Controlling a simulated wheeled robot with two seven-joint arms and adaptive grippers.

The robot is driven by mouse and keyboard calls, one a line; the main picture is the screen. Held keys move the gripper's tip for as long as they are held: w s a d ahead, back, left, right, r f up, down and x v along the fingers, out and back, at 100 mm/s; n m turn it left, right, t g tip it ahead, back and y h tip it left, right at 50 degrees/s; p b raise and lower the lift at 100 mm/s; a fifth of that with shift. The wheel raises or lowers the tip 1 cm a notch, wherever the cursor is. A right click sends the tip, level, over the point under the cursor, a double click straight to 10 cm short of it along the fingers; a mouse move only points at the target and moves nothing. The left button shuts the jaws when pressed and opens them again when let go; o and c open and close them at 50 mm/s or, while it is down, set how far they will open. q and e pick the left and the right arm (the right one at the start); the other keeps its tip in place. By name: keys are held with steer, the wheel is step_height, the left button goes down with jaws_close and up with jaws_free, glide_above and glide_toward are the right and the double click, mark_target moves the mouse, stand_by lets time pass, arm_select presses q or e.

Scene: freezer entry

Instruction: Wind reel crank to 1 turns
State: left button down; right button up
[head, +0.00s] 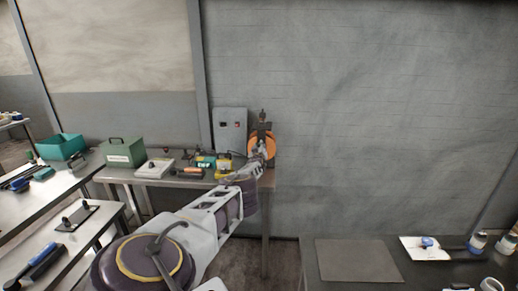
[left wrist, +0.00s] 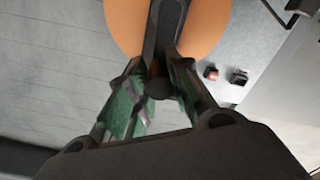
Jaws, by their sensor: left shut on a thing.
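The orange reel (head: 262,147) stands at the right end of the back metal table, against the grey wall. Its orange disc (left wrist: 212,28) fills the top of the left wrist view, with the dark crank arm (left wrist: 167,30) across it. My left gripper (head: 258,158) reaches out to the front of the reel. In the left wrist view, my left gripper (left wrist: 160,84) is shut on the dark crank knob (left wrist: 159,88), with green-lined fingers on both sides of it. The head view is too small to show the grasp clearly. My right gripper is not in view.
A grey control box (head: 230,128) stands left of the reel. A green case (head: 125,152), a teal bin (head: 62,146) and small tools lie farther left. A dark mat (head: 357,261) lies on the right-hand table. Bare wall is right of the reel.

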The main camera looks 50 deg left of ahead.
arm_select(q)
steer(key=shift+w+d+f+m, duration=0.2)
steer(key=shift+m, duration=0.2)
steer(key=c, duration=1.3)
jaws_free()
steer(key=shift+o, duration=0.2)
steer(key=shift+r, duration=0.1)
steer(key=shift+a, duration=0.1)
steer(key=shift+s, duration=0.1)
